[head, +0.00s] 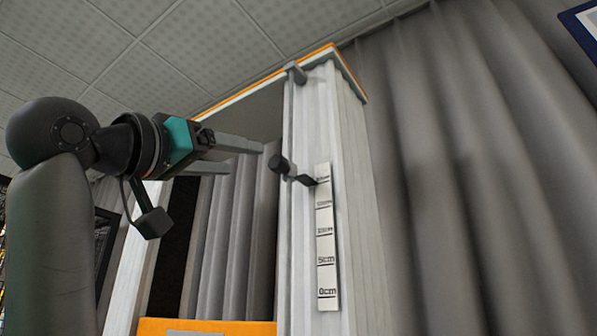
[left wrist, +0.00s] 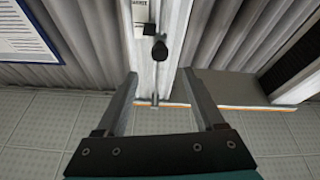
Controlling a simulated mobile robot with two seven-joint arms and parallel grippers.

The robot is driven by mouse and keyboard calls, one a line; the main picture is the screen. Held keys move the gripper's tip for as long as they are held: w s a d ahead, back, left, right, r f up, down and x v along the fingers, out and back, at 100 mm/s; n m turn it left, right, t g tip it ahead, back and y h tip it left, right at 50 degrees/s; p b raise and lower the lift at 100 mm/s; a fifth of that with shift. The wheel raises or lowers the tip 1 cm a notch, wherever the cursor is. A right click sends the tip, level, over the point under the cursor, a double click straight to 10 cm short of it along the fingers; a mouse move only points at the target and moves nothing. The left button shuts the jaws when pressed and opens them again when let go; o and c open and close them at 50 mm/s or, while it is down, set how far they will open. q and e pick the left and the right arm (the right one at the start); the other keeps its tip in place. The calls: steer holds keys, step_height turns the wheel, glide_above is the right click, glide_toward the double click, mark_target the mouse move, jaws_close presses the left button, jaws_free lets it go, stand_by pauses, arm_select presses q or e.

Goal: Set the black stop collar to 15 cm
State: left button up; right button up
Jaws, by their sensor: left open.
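The black stop collar (head: 288,170) sits on the pale upright column (head: 300,240), with its round knob sticking out to the left. Its flat pointer reaches the scale strip (head: 326,245) near the topmost mark, whose label is too small to read surely. The 0cm and 5cm labels are at the bottom. My left gripper (head: 246,157) is open and empty, left of the collar and apart from it. In the left wrist view the knob (left wrist: 159,50) shows beyond the gap between the open fingers (left wrist: 158,75). My right gripper is not in view.
A grey bracket (head: 296,73) sticks out near the column's top, under an orange-edged top board (head: 262,82). An orange-edged base (head: 205,326) is at the bottom. Grey curtains (head: 465,170) hang behind. The space between gripper and knob is clear.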

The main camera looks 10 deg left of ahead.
mark_target(274, 161)
arm_select(q)
steer(key=p+x, duration=0.6)
steer(key=x, duration=0.7)
steer(key=shift+s+r+p, duration=0.1)
steer(key=shift+r+p, duration=0.05)
steer(key=shift+p, duration=0.2)
steer(key=shift+p+x, duration=0.35)
steer(key=shift+x, duration=0.5)
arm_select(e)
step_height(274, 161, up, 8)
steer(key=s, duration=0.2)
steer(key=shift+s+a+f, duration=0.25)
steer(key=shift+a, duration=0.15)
arm_select(q)
steer(key=shift+c, duration=0.2)
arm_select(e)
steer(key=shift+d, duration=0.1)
arm_select(q)
steer(key=c, duration=0.3)
jaws_close()
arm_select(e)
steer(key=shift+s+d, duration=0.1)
